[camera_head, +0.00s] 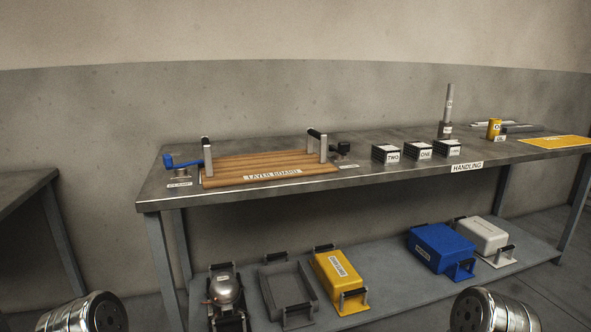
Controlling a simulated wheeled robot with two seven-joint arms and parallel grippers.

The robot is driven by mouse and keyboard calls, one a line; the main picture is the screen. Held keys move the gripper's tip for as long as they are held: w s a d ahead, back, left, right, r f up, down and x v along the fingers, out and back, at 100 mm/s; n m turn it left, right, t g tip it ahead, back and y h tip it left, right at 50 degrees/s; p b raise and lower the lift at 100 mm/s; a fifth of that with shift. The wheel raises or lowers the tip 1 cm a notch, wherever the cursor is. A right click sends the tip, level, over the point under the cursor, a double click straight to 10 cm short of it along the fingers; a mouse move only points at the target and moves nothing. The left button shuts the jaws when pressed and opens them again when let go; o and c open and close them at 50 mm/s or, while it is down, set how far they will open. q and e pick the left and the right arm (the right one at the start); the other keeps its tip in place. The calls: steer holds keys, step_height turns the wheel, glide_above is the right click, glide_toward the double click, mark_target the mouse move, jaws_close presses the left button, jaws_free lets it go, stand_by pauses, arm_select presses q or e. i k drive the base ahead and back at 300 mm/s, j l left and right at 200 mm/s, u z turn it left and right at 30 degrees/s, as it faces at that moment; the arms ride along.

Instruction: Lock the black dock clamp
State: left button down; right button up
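The black dock clamp (343,149) appears to be the small dark fixture at the right end of the wooden layer board (270,168) on the handling table. It is too small to tell whether its lever is locked or open. A blue clamp (182,161) with a blue lever stands at the board's left end. The board lies flat and has an upright handle near each end. Only rounded metal parts of my arms show at the lower left and lower right, well short of the table; neither gripper shows.
The handling table (390,172) also holds several black labelled blocks (418,151), a grey post (447,115), a yellow cylinder (494,128) and a yellow mat (555,142). The lower shelf (390,300) holds a yellow case (338,280), a blue case (441,247) and a white case (482,235).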

mark_target(344, 148)
steer(key=i+l+u, duration=0.15)
steer(key=i+l, duration=0.15)
steer(key=i+l+u, duration=0.15)
steer(key=i+l, duration=0.15)
steer(key=i+l+u, duration=0.15)
steer(key=l, duration=0.35)
steer(key=i, duration=0.1)
